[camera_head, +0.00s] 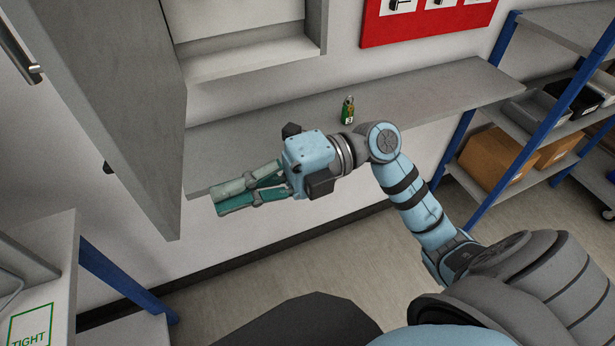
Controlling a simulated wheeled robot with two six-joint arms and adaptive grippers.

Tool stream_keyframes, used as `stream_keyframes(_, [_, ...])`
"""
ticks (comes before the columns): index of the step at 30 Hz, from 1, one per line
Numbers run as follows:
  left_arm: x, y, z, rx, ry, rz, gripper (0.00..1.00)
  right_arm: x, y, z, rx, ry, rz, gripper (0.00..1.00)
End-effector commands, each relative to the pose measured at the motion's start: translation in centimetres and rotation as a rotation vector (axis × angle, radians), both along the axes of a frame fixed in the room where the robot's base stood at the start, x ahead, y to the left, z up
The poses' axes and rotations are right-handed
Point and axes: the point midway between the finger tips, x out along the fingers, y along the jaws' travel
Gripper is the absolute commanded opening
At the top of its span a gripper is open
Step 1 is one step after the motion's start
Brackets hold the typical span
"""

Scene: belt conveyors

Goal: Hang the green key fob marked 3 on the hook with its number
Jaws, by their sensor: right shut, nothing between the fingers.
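The green key fob (347,112) with a white number label stands or leans on the grey wall shelf, just behind my right wrist. My right gripper (222,196) is shut and empty. It points left, in front of the shelf's left part, apart from the fob. An open grey cabinet (250,56) hangs on the wall above the shelf's left part. No hooks show in the part of the cabinet that I see; its upper inside is out of frame. My left gripper is not in view.
The grey wall shelf (440,88) is bare apart from the fob. The cabinet's open door (120,110) stands close to the left of my right gripper. A blue-post rack (490,175) with boxes and trays is at right. A red sign (425,22) is on the wall.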

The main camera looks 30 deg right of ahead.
Motion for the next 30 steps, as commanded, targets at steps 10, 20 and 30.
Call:
stream_keyframes(10, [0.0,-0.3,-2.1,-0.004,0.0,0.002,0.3,-1.9,-5.8,-0.6,-0.011,0.006,0.0,0.0])
stream_keyframes(20, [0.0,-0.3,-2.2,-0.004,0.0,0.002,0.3,-2.8,-8.6,0.0,-0.002,0.002,-0.002,0.0])
stream_keyframes(30, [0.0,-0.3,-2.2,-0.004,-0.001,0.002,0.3,2.4,-11.4,-0.8,0.123,0.071,-0.196,0.0])
